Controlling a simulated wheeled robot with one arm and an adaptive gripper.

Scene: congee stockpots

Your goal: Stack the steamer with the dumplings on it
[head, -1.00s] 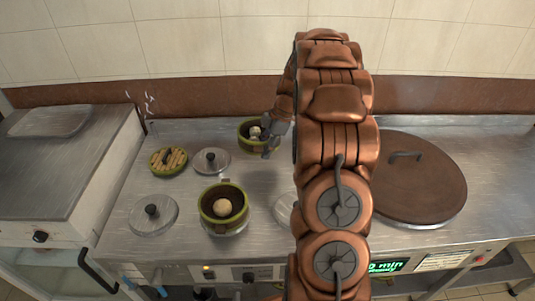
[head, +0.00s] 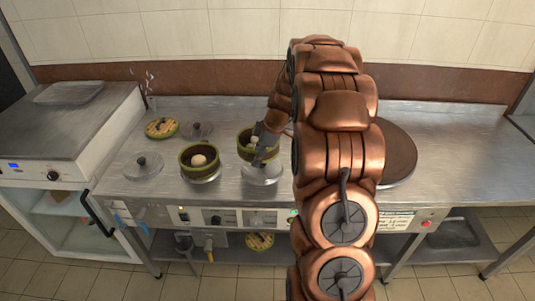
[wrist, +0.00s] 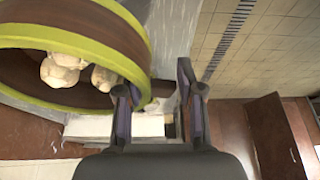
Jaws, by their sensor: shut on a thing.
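My gripper (head: 262,148) is shut on the wall of a round green-rimmed steamer (head: 242,147) that holds several pale dumplings (head: 253,143). In the wrist view the steamer (wrist: 135,30) fills the upper left, its rim at the fingers (wrist: 160,92), with dumplings (wrist: 62,75) inside. The steamer is over a round silver pot opening or base (head: 262,174); I cannot tell whether they touch. My fingers hide part of the held steamer's right side.
A slatted steamer lid (head: 162,128) lies at the back left. Two metal lids with black knobs, one at the back (head: 197,130) and one in front (head: 143,166), lie nearby. A large brown lid (head: 398,155) is right of my arm. The counter's right end is clear.

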